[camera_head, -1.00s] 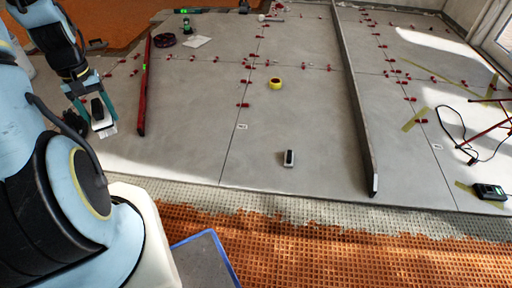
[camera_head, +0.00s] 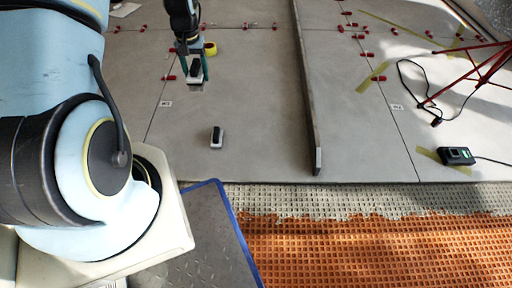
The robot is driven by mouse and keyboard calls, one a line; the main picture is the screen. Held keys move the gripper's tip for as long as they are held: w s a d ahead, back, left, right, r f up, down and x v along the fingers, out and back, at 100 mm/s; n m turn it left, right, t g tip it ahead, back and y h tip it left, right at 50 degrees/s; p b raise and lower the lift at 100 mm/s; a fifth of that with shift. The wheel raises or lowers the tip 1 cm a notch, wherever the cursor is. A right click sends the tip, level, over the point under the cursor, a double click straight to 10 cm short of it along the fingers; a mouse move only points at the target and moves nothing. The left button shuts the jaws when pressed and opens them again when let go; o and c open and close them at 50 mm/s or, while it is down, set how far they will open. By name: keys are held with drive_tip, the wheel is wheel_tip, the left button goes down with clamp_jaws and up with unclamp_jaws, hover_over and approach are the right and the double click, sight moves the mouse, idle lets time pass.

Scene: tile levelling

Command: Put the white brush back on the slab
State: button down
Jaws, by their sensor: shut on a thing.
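My gripper (camera_head: 193,70) is at the upper left of centre in the head view, pointing down, its teal fingers shut on the white brush (camera_head: 197,86). The brush has a black top, and its pale lower edge hangs below the fingertips. It appears to be above the grey slab (camera_head: 258,115); the exact gap is hard to tell. A similar small white block with a black top (camera_head: 217,137) lies on the slab, below and to the right of the gripper in the picture.
A yellow tape roll (camera_head: 210,49) sits right behind the gripper. A long grey straightedge (camera_head: 306,90) stands on the slab to the right. Red clips (camera_head: 366,54) line the joints. A red tripod (camera_head: 470,68), a cable and a black device (camera_head: 456,156) are at the right.

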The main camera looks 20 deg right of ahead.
drive_tip(key=s+d+f+m+b, duration=0.25)
drive_tip(key=d+f+b, duration=0.45)
drive_tip(key=d+f, duration=0.55)
drive_tip(key=m+b, duration=0.2)
drive_tip(key=b, duration=0.3)
hover_over(257, 138)
wheel_tip(257, 138, down, 11)
wheel_tip(257, 138, down, 4)
drive_tip(key=shift+d+f+b, duration=0.15)
drive_tip(key=shift+f+b, duration=0.05)
drive_tip(key=shift+b, duration=0.75)
drive_tip(key=shift+f+b, duration=1.25)
drive_tip(key=shift+f, duration=1.25)
drive_tip(key=shift+f, duration=0.1)
drive_tip(key=shift+c, duration=0.6)
unclamp_jaws()
drive_tip(key=shift+f, duration=0.1)
